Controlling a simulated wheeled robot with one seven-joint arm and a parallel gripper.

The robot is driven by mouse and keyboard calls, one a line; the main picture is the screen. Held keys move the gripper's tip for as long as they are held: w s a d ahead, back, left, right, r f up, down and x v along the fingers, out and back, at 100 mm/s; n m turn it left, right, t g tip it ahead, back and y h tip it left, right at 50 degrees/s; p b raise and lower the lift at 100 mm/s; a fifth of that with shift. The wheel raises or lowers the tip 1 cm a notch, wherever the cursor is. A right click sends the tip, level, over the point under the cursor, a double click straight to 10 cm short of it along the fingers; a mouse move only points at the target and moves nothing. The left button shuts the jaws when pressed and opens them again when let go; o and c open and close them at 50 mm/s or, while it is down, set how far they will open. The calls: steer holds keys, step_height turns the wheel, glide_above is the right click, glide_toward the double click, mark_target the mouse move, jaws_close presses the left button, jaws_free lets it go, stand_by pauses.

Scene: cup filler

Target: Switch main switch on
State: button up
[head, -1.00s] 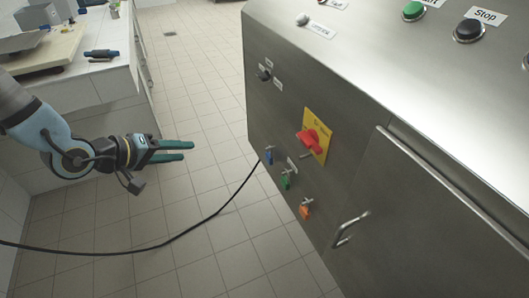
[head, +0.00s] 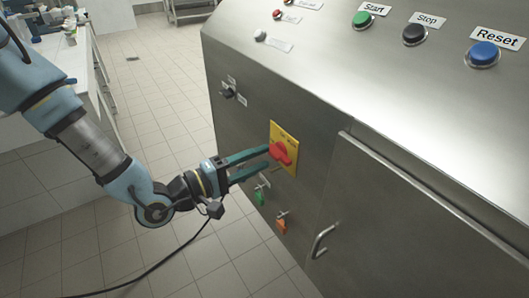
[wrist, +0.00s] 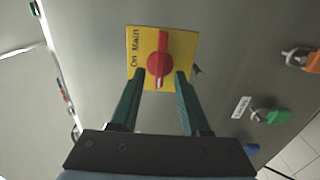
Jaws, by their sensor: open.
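The main switch is a red rotary knob (head: 283,153) on a yellow plate (head: 285,135) on the steel cabinet's side. In the wrist view the red knob (wrist: 159,60) stands between my fingertips, its long handle running up and down the picture, and the yellow plate (wrist: 183,44) reads "On Main". My gripper (head: 268,162) is open, with its green fingers pointing at the switch. In the wrist view my gripper (wrist: 159,80) has one finger on each side of the knob's lower part, with gaps visible. Whether the fingertips touch the plate I cannot tell.
Green (head: 260,197) and orange (head: 281,226) valve handles sit below the switch. A door handle (head: 325,239) is lower right. A small black selector (head: 228,92) is upper left. Start (head: 362,19), Stop (head: 414,35) and Reset (head: 483,54) buttons are on top. A cable hangs below my gripper.

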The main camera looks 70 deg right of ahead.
steer(key=shift+x, duration=1.05)
jaws_close()
